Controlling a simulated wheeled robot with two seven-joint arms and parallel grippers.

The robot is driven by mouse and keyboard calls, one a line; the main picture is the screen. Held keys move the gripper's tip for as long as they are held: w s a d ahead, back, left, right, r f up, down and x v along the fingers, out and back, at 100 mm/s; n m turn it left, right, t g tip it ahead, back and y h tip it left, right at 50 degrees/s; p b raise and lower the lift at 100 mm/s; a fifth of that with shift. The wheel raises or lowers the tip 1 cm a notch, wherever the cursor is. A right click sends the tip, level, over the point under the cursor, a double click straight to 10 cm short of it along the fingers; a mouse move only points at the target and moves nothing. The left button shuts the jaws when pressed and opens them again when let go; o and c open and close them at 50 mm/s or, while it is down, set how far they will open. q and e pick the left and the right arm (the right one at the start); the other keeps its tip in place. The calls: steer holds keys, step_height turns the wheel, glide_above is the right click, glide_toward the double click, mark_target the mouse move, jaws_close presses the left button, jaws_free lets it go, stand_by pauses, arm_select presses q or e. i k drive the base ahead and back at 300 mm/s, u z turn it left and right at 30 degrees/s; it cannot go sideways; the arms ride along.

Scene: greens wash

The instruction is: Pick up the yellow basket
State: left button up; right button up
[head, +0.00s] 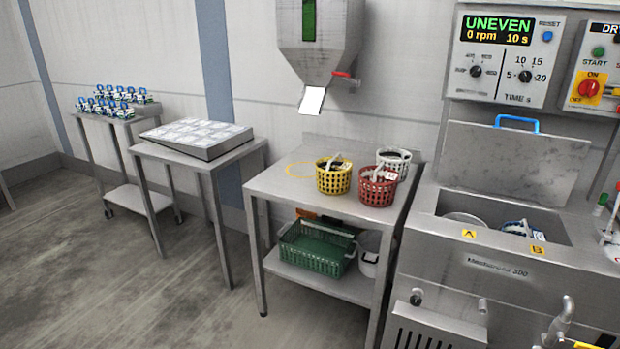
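The yellow basket (333,180) stands upright on the steel table (280,186) below the hopper. It has a lattice wall, dark contents and a light handle or tag across its top. A red basket (376,188) stands close on its right. A white basket (402,155) stands behind the red one. Neither of my grippers shows in the head view, and nothing is seen holding the yellow basket.
A hopper (318,45) with a chute hangs above the table. A machine with an open lid (515,163) stands at the right. A green crate (314,250) is on the lower shelf. The table's front left is clear.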

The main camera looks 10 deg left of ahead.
mark_target(331, 181)
steer(key=u, duration=0.8)
steer(key=i, duration=0.95)
steer(key=u, duration=0.55)
steer(key=i, duration=1.05)
steer(key=z, duration=0.4)
